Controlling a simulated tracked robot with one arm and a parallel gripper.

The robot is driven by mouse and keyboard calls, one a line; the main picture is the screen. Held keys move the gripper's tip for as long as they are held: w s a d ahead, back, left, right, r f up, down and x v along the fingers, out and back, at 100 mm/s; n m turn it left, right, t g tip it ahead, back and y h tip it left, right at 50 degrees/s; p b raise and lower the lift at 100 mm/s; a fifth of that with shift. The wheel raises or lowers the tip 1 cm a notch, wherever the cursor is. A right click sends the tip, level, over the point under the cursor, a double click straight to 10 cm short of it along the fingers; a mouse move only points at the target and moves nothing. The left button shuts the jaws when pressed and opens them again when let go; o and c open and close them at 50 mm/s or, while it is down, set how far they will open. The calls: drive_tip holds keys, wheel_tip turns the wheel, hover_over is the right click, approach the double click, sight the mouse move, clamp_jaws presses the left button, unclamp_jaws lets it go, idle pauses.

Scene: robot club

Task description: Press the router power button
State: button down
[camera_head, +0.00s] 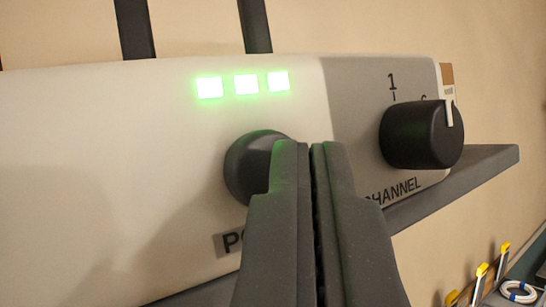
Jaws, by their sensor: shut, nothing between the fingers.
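The router (120,150) is a white box with a grey right panel, filling the left and middle of the view. Its black round power button (248,168) sits below three lit green lights (243,85). A label starting with "PO" is partly hidden below the button. My gripper (304,150) is shut and empty, its dark fingertips overlapping the right part of the button in the picture. I cannot tell whether they touch it.
A black channel knob (415,135) with a white pointer is right of the fingers. Dark antennas (135,28) rise behind the router. A grey shelf (480,165) supports it. Yellow-tipped tools (481,270) and a white coil (518,291) lie at the lower right.

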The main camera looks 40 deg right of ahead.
drive_tip(key=shift+w, duration=0.1)
idle(0.6)
drive_tip(key=shift+w+d+r+p, duration=0.1)
drive_tip(key=shift+w+p, duration=0.2)
drive_tip(key=shift+p, duration=0.25)
drive_tip(key=shift+s, duration=0.4)
drive_tip(key=s+a+b, duration=0.1)
drive_tip(key=s, duration=0.5)
drive_tip(key=shift+a, duration=0.3)
idle(0.4)
